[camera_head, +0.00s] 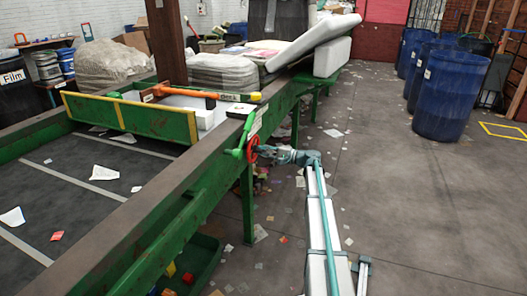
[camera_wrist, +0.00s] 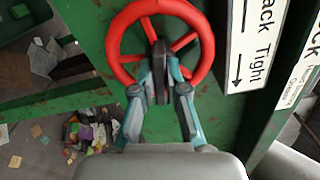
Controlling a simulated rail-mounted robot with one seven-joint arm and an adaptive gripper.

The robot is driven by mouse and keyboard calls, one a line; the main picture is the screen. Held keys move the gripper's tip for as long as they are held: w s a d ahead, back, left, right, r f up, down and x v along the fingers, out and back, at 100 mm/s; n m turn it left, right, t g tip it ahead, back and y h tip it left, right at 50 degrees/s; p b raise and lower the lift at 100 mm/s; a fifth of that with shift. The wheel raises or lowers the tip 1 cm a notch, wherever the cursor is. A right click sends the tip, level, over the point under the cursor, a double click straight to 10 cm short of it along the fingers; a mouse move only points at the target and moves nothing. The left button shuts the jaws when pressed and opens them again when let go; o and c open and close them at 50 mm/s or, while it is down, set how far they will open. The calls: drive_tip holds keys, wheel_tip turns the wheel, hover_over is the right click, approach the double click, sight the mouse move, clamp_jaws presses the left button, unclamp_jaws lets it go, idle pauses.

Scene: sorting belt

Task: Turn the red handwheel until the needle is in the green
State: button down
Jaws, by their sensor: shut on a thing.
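The red handwheel (camera_wrist: 123,31) is mounted on the green side of the belt frame, with its rim and spokes showing in the wrist view. In the head view the handwheel (camera_head: 252,142) is small and seen nearly edge-on. My gripper (camera_wrist: 162,88) is at the lower part of the wheel, its two fingers closed on a dark upright piece in front of the rim, seemingly the wheel's handle. In the head view my gripper (camera_head: 268,153) reaches the wheel from the right. A white label (camera_wrist: 258,40) reads "ack Tight" with an arrow. I cannot make out a needle or green zone.
The green belt frame (camera_head: 180,205) runs diagonally, with litter on its dark belt. An orange-handled tool (camera_head: 185,93) lies near the yellow-edged barrier (camera_head: 130,117). Blue barrels (camera_head: 450,95) stand at right. The floor right of my arm is mostly clear, with scattered scraps.

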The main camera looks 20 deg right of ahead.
drive_tip(key=c, duration=1.2)
unclamp_jaws()
drive_tip(key=v, duration=1.2)
